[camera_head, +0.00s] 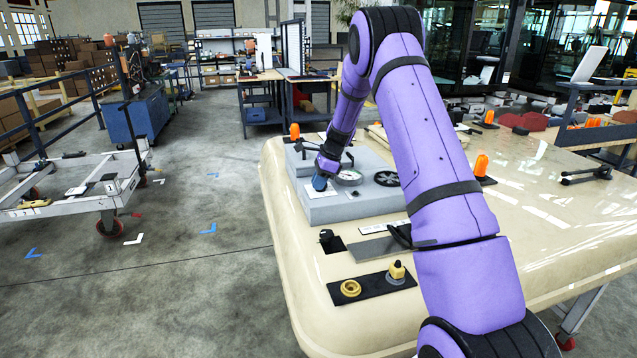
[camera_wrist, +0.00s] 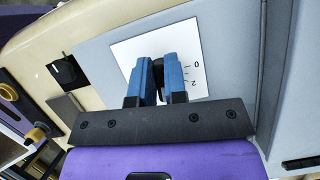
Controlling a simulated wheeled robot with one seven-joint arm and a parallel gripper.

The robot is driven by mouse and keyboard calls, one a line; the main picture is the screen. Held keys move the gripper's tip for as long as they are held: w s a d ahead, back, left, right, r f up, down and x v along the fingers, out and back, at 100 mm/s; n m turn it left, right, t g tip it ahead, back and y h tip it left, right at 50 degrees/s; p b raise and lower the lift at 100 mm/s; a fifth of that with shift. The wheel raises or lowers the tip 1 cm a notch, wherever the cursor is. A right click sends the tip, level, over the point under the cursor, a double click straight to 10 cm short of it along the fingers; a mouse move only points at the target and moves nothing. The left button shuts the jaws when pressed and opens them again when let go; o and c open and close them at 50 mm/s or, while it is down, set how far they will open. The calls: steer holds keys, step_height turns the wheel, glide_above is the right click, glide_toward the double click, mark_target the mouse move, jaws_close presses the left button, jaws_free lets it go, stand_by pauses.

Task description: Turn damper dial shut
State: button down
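The damper dial (camera_wrist: 158,72) is a dark knob on a white scale plate (camera_wrist: 125,53) with the marks 0 and 2, set on a grey panel. In the wrist view my gripper (camera_wrist: 157,80) has its two blue fingers on either side of the knob, close against it, with the knob filling the narrow gap. The fingers cover much of the knob, so its pointer and exact setting cannot be read. In the head view my gripper (camera_head: 320,182) is at the left part of the grey console (camera_head: 345,207); the dial is hidden there.
A round gauge (camera_head: 348,177) and a black handwheel (camera_head: 387,179) sit right of my gripper on the console. In front are a black switch (camera_head: 328,240) and a dark plate with a yellow ring (camera_head: 350,288) and a yellow knob (camera_head: 397,270). Orange objects (camera_head: 481,165) stand farther right.

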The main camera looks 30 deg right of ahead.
steer(key=shift+n, duration=0.4)
steer(key=n+g, duration=0.1)
steer(key=n, duration=0.2)
steer(key=shift+s+n+g, duration=0.1)
steer(key=shift+n+g, duration=0.3)
steer(key=n+g, duration=0.1)
steer(key=n, duration=0.1)
steer(key=n+g, duration=0.1)
steer(key=n, duration=0.2)
steer(key=shift+s, duration=0.15)
steer(key=n, duration=0.3)
steer(key=n+g+h, duration=0.1)
steer(key=n, duration=0.1)
steer(key=shift+s+d+n+g+h, duration=0.1)
steer(key=shift+d+n+g+h, duration=0.05)
steer(key=shift+n+g+h, duration=0.2)
steer(key=shift+d+n+g+h, duration=0.15)
steer(key=shift+n+h, duration=0.2)
steer(key=shift+n, duration=0.75)
steer(key=shift+a+n+g+h, duration=0.1)
steer(key=shift+n+h, duration=0.2)
steer(key=shift+n, duration=0.75)
steer(key=c, duration=1.2)
jaws_free()
steer(key=shift+o, duration=0.2)
